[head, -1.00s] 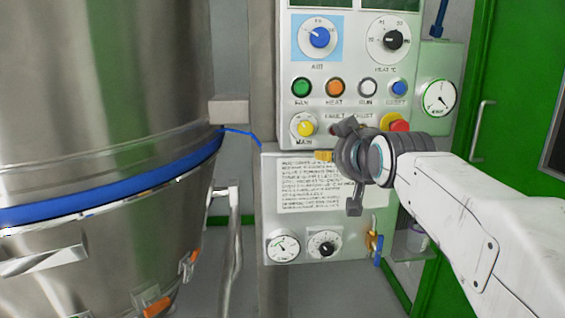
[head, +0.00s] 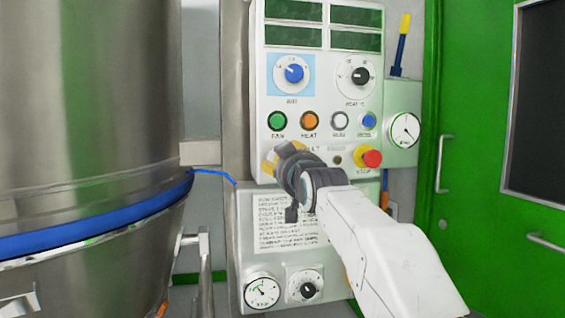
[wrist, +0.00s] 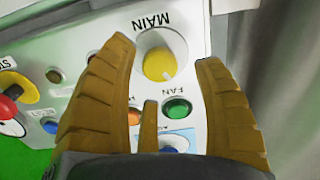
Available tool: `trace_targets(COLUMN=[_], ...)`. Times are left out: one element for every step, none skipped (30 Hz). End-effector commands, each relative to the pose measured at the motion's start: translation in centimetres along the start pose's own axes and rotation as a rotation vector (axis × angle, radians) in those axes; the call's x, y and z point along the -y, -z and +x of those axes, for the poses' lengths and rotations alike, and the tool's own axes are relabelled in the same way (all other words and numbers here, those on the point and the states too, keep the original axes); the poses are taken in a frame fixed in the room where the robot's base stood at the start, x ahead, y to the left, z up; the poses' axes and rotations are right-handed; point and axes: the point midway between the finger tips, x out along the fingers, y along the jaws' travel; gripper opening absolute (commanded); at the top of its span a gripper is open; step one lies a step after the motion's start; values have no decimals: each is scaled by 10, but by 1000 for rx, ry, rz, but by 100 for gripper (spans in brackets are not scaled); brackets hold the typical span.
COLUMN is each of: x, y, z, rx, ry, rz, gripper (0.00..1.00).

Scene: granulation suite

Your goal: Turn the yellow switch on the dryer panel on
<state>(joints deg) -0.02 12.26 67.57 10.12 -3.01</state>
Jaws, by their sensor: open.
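The yellow switch (wrist: 160,64) is a round knob on a white plate labelled MAIN, on the dryer panel (head: 325,110). In the wrist view it shows beyond and between my two fingertips, with a gap on both sides. My gripper (wrist: 167,50) is open and empty. In the head view my gripper (head: 278,160) is in front of the panel's lower left corner and hides most of the yellow switch; only a bit of yellow shows there. I cannot tell how far the fingertips are from the panel face.
A green button (head: 278,120) and an orange button (head: 310,120) sit just above the switch. A red stop button (head: 372,158) is to the right. A steel vessel (head: 80,90) with a blue band stands at the left, and a green door (head: 470,100) at the right.

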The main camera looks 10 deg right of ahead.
Motion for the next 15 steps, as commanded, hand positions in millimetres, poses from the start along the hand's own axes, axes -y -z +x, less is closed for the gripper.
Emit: trace_targets(x=[0, 0, 0, 0, 0, 0, 0, 0, 0, 0, 0, 0, 0, 0, 0], y=[0, 0, 0, 0, 0, 0, 0, 0, 0, 0, 0, 0, 0, 0, 0], z=[6, 9, 12, 15, 17, 19, 21, 22, 24, 25, 25, 26, 27, 27, 27], rx=[1, 0, 1, 1, 1, 1, 2, 2, 1, 1, 1, 1, 1, 1, 1], ry=[0, 0, 0, 0, 0, 0, 0, 0, 0, 0, 0, 0, 0, 0, 0], rz=[0, 0, 0, 0, 0, 0, 0, 0, 0, 0, 0, 0, 0, 0, 0], gripper=[61, 61, 61, 61, 61, 61, 61, 61, 61, 61, 61, 61, 61, 61, 61])
